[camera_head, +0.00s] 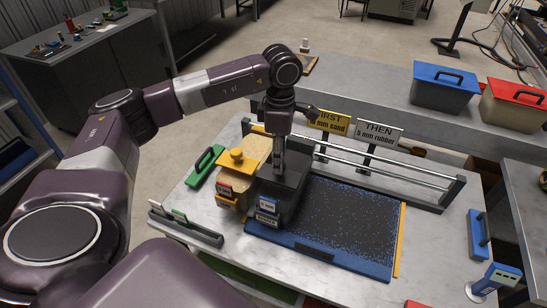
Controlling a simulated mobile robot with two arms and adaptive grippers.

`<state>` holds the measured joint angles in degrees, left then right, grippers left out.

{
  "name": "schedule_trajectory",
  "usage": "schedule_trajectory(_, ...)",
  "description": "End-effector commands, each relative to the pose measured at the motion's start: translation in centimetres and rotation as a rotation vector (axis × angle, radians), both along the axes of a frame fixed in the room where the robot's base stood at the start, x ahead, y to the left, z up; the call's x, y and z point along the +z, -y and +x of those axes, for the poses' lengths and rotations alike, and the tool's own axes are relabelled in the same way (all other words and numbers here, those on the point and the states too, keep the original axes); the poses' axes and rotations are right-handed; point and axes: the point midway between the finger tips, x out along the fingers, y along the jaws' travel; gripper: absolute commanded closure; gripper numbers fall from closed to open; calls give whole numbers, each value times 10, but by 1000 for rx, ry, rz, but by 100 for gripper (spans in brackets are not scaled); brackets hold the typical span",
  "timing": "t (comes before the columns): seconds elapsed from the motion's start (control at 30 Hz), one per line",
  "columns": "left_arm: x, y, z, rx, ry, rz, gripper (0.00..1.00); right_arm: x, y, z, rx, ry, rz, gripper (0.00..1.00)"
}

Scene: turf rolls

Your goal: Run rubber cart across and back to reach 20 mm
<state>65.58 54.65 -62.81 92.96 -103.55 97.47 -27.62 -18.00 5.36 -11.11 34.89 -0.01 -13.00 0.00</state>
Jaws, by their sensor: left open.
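The dark rubber cart (292,195) stands at the left end of the blue-edged tray (320,256), with a blue label and a "RUBBER" label on its front. My left gripper (279,165) points down at the top of this cart; its fingers are open, and the arm and cart partly hide them. I cannot tell whether they touch the cart. Dark, blue-speckled fill (345,220) covers the tray to the right of the cart. The yellow-topped sand cart (236,160) stands close on the left. My right gripper is not in view.
Metal rails (385,168) run behind the tray. Two signs, a yellow sand sign (330,122) and a white "THEN 5 mm rubber" sign (381,133), stand there. A blue-white device (494,281) is at the front right. Lidded bins (443,90) sit on the back bench.

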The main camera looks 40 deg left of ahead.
Motion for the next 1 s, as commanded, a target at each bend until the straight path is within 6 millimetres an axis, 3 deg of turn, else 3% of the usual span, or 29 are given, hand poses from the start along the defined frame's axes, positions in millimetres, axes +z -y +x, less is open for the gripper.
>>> schedule_trajectory(0.17, -25, -1, -1, 4, -2, 0, 59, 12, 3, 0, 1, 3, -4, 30)
schedule_trajectory(0.3, -37, -1, 0, 4, 0, 0, 59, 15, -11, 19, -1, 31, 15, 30)
schedule_trajectory(0.43, -41, -1, 0, 4, 0, -1, 59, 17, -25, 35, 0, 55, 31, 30)
schedule_trajectory(0.6, -42, -1, 0, 4, 1, 0, 59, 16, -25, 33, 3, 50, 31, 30)
schedule_trajectory(1.0, -41, -1, 1, 4, 2, 0, 100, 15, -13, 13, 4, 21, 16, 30)
